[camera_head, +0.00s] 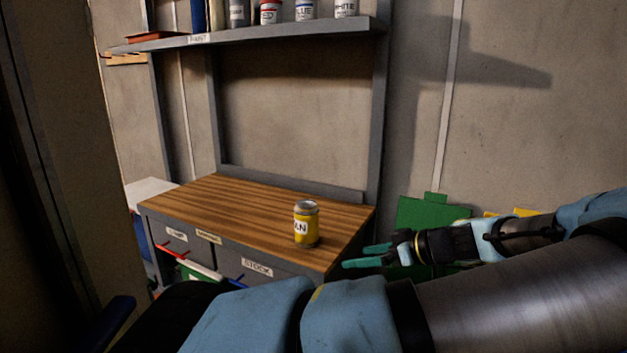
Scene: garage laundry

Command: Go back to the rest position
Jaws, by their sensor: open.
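My gripper (365,256) is at the right end of the wooden workbench (215,205), pointing left. Its two green fingers are apart, with nothing seen between them. My arm reaches in from the right edge and lies across the lower right of the picture. A yellow can (306,226) with a white label and grey top stands upright on the bench near its front right, to the left of my fingertips and apart from them.
Labelled drawers (256,268) are under the bench top. A green object (425,213) stands behind my gripper. Most of the bench top is clear.

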